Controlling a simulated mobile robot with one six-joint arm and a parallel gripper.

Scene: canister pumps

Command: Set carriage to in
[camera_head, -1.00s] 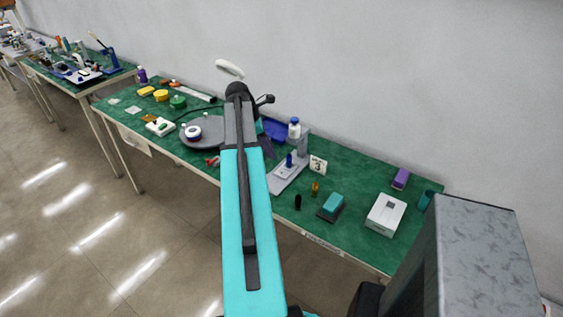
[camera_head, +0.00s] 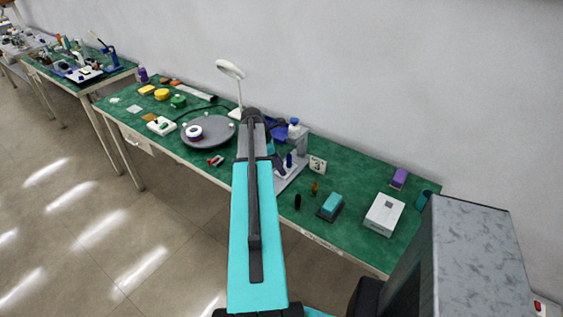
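A grey fixture (camera_head: 301,143) with a flat base and an upright block stands at the middle of the green table, beside a card marked 3 (camera_head: 317,165). A small blue upright part (camera_head: 289,160) is on its base, and a white bottle with a blue cap (camera_head: 294,128) shows at its upright block. I cannot make out which part is the carriage or its position. My arm covers the fixture's left side. My gripper is mostly hidden behind my arm's far end, close to the fixture in the picture; its fingers and any contact cannot be made out.
A lamp (camera_head: 231,70) and a round grey plate (camera_head: 208,132) with a tape roll (camera_head: 194,132) are left of my arm. A teal-topped block (camera_head: 330,204), a white box (camera_head: 384,214) and a purple block (camera_head: 399,178) stand right. A wall backs the table (camera_head: 350,235).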

